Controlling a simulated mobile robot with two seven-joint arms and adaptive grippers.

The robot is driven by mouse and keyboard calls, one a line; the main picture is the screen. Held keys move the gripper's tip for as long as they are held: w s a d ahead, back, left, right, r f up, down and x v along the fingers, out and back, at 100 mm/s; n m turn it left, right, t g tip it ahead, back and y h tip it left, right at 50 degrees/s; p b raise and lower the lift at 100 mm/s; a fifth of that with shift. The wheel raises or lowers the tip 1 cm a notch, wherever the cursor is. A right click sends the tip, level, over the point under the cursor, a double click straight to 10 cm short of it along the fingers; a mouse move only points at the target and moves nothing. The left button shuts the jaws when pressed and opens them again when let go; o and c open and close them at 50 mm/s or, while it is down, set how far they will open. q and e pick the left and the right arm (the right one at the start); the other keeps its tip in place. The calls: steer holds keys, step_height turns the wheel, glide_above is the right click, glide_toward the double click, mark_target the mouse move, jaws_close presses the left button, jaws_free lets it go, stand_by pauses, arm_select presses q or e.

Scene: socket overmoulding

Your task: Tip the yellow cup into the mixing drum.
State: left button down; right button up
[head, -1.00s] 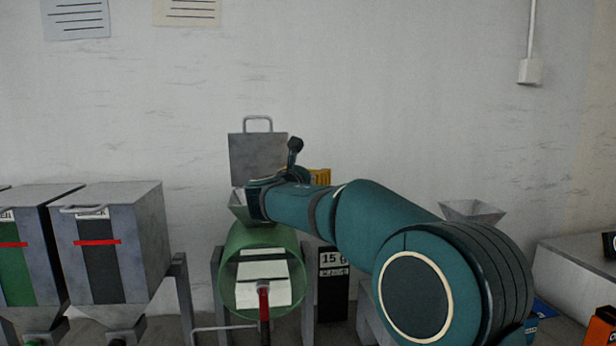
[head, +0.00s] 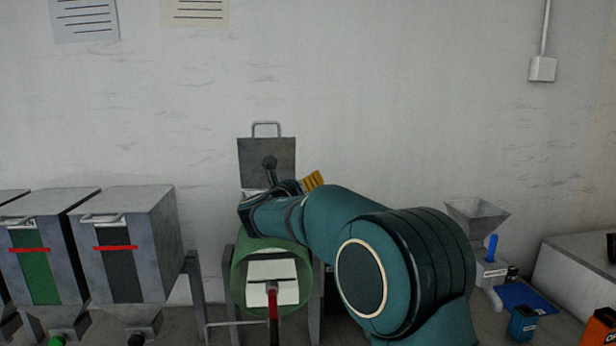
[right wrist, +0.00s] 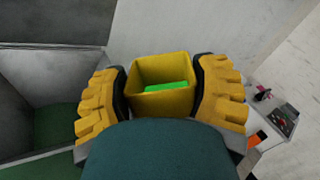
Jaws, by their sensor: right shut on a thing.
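The yellow cup (right wrist: 165,103) is between the yellow finger pads of my right gripper (right wrist: 163,92), which is shut on it. Bright green material (right wrist: 162,88) shows inside the cup. In the head view my right gripper (head: 313,181) shows only as a tilted yellow pad behind my arm, and the cup cannot be made out there. The green mixing drum (head: 239,277) stands below and left of that gripper, with its grey lid (head: 265,158) raised behind. In the right wrist view the drum's grey feed opening (right wrist: 30,130) lies left of the cup. My left gripper is not in view.
Grey bins (head: 132,215) stand left of the drum. A grey funnel machine (head: 478,218), a blue mat (head: 520,294) and a small blue container (head: 522,322) are at the right. My right arm hides the area right of the drum.

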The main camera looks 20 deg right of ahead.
steer(key=shift+w+a+f+n+p, duration=0.2)
steer(key=shift+a+n+p, duration=0.2)
steer(key=shift+n, duration=0.2)
steer(key=shift+w+a+f+n+p, duration=0.15)
steer(key=shift+a+f+n+p, duration=0.1)
steer(key=shift+n+p, duration=0.3)
steer(key=n+p, duration=0.1)
steer(key=w+a+n+p, duration=0.1)
steer(key=shift+w+r+p, duration=0.15)
steer(key=shift+r+p, duration=0.15)
steer(key=shift+p, duration=0.1)
steer(key=p, duration=0.1)
steer(key=w+a+n+p, duration=0.1)
steer(key=n, duration=0.1)
steer(key=shift+w+a+r+p, duration=0.2)
steer(key=shift+w+r+p, duration=0.05)
steer(key=shift+p, duration=0.15)
steer(key=shift+w+a+n, duration=0.25)
steer(key=shift+n, duration=0.2)
steer(key=shift+w+a+n, duration=0.25)
steer(key=shift+n, duration=0.15)
steer(key=shift+w+a+n, duration=0.1)
steer(key=shift+w+n, duration=0.1)
steer(key=shift+n, duration=0.4)
steer(key=n, duration=0.4)
steer(key=shift+w+a+r+n, duration=0.3)
steer(key=shift+w, duration=0.05)
steer(key=m+b, duration=0.1)
steer(key=m, duration=0.2)
steer(key=shift+s, duration=0.15)
